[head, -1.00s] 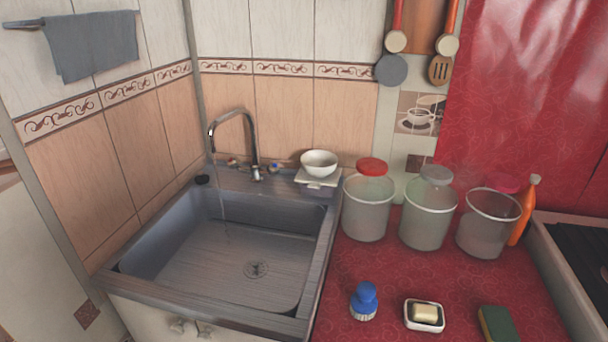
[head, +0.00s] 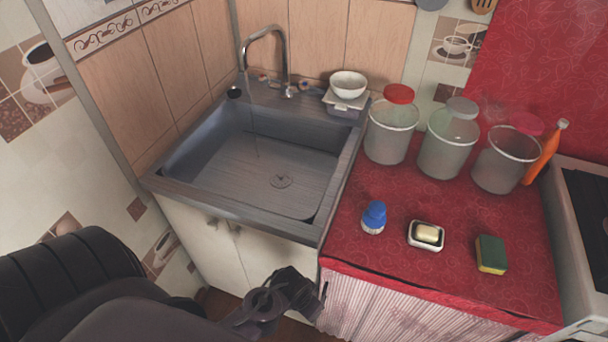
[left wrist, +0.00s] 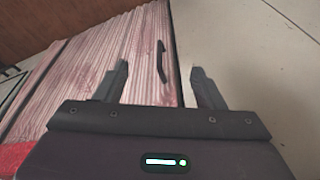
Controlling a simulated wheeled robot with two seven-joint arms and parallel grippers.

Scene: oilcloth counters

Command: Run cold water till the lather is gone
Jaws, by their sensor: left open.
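The grey sink (head: 190,195) has a tall chrome faucet (head: 285,62) at its back. Small tap knobs sit on either side of the faucet base, a left knob (head: 262,77) and a right knob (head: 305,86). My left gripper (head: 312,294) is low in front of the counter, below and apart from the sink's front edge. In the left wrist view it (left wrist: 160,68) is open and empty. My right gripper is out of view.
A white bowl (head: 348,84) stands on a small support right of the faucet. Several lidded jars line the red counter (head: 390,270), with a blue brush (head: 374,217), soap dish (head: 426,245) and sponge (head: 491,254) in front. A cabinet handle (left wrist: 161,62) is near the gripper.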

